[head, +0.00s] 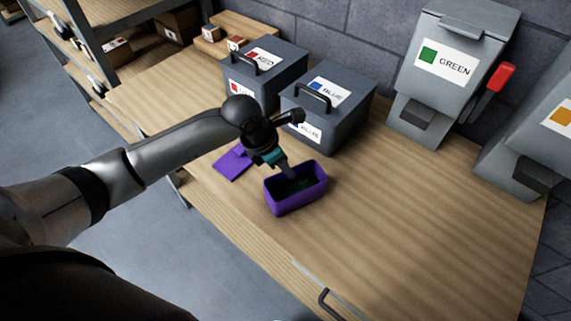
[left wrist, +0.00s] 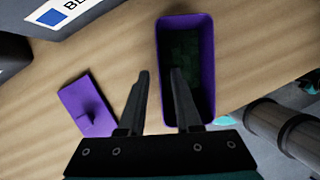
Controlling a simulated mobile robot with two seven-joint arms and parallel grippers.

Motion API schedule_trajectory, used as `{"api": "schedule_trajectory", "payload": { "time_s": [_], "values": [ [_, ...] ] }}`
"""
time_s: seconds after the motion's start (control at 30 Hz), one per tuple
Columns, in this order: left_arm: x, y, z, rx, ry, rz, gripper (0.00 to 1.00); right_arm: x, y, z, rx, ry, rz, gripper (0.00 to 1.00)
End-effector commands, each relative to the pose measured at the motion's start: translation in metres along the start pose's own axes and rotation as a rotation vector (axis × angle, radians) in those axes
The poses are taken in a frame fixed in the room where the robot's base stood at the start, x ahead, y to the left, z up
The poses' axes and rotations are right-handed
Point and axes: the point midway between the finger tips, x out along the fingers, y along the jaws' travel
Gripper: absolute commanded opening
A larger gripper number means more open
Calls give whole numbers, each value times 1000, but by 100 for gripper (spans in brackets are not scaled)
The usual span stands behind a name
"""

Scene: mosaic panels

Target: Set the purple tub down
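The purple tub (head: 296,196) is an open rectangular box with dark green pieces inside. It appears to stand upright on the wooden workbench (head: 400,220). My left gripper (head: 287,170) is at the tub's back edge, pointing down. In the left wrist view the gripper's fingers (left wrist: 160,78) are spread apart. One finger overlaps the inside of the tub (left wrist: 208,60) and the other is outside it, with the near wall between them. Clear gaps show, so the fingers do not look closed on the wall. My right gripper is not in view.
A purple lid (head: 233,162) with a handle lies left of the tub. Grey RED (head: 285,75) and BLUE (head: 345,110) bins stand behind. A GREEN dispenser (head: 415,75) with a red lever (head: 492,92) is at the back right. The bench right of the tub is clear.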

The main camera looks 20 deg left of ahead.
Motion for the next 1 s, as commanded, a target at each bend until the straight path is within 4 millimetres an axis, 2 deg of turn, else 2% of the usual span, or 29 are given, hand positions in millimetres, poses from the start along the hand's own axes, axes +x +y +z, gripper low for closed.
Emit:
{"api": "schedule_trajectory", "payload": {
  "time_s": [0.17, 0.27, 0.7, 0.83, 1.0],
  "values": [
    [-3, 0, 1, 0, 0, 1, 33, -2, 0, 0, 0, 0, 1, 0],
    [-14, 1, 1, 0, -3, 2, 33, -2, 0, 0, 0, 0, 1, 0],
    [-98, 1, 1, 2, -1, 4, 33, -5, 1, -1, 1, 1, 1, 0],
    [-114, 1, 1, 1, -1, 2, 33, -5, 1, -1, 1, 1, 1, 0],
    [-122, 0, 1, 0, 0, 0, 33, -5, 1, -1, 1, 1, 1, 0]
  ]
}}
